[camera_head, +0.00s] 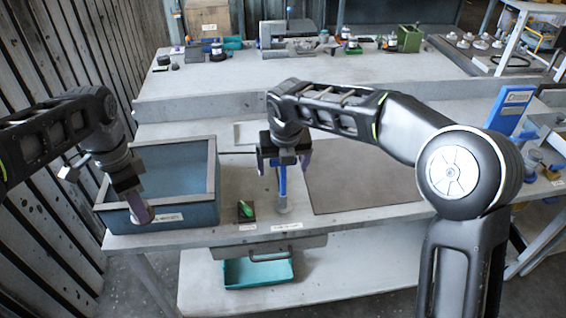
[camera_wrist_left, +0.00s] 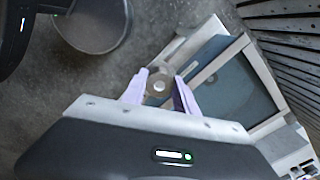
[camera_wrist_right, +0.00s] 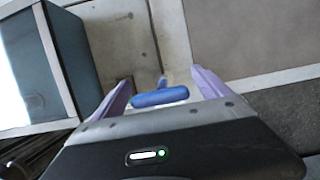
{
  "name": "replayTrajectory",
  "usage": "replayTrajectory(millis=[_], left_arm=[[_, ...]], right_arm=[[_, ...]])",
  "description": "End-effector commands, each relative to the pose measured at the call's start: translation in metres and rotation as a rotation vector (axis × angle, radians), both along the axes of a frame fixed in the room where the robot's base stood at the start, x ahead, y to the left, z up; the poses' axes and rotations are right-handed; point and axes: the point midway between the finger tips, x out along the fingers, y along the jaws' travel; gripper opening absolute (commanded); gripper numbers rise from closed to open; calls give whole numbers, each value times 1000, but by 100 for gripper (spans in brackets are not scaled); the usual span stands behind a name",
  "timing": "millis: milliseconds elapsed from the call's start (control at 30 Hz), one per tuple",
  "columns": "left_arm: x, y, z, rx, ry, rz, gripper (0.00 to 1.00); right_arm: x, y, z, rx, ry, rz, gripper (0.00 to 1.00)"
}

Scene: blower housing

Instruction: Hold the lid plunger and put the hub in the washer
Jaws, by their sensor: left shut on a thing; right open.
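The washer, seen as a blue-grey box with a pale rim (camera_head: 207,205), stands at the front left of the table. My left gripper (camera_head: 138,208) is at the washer's front left edge, shut on a small round brownish thing, likely the lid plunger (camera_wrist_left: 158,87). The fingers hide much of it. My right gripper (camera_head: 283,160) is open above the table, right of the washer. An upright blue-handled thing (camera_head: 282,183) with a round pale base stands between its fingers. Its blue top also shows between the fingers in the right wrist view (camera_wrist_right: 160,97). I cannot tell which thing is the hub.
A green item on a black pad (camera_head: 246,210) lies between the washer and the blue-handled thing. A flat brown mat (camera_head: 350,185) lies to the right. Several pale metal parts (camera_head: 480,42) sit at the back right. A teal bin (camera_head: 258,273) is on the lower shelf.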

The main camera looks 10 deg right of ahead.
Motion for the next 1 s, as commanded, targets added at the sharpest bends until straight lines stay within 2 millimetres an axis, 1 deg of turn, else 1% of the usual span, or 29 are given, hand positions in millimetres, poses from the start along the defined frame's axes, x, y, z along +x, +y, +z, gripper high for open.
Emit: replayTrajectory(millis=[33, 67, 800, 833, 1000], left_arm=[[0, 0, 0, 0, 0, 0, 0], [0, 0, 0, 0, 0, 0, 0], [0, 0, 0, 0, 0, 0, 0], [0, 0, 0, 0, 0, 0, 0], [0, 0, 0, 0, 0, 0, 0]], right_arm=[[0, 0, 0, 0, 0, 0, 87], [0, 0, 0, 0, 0, 0, 85], [0, 0, 1, 0, 0, 0, 24], [0, 0, 1, 0, 0, 0, 22], [0, 0, -1, 0, 0, 0, 22]])
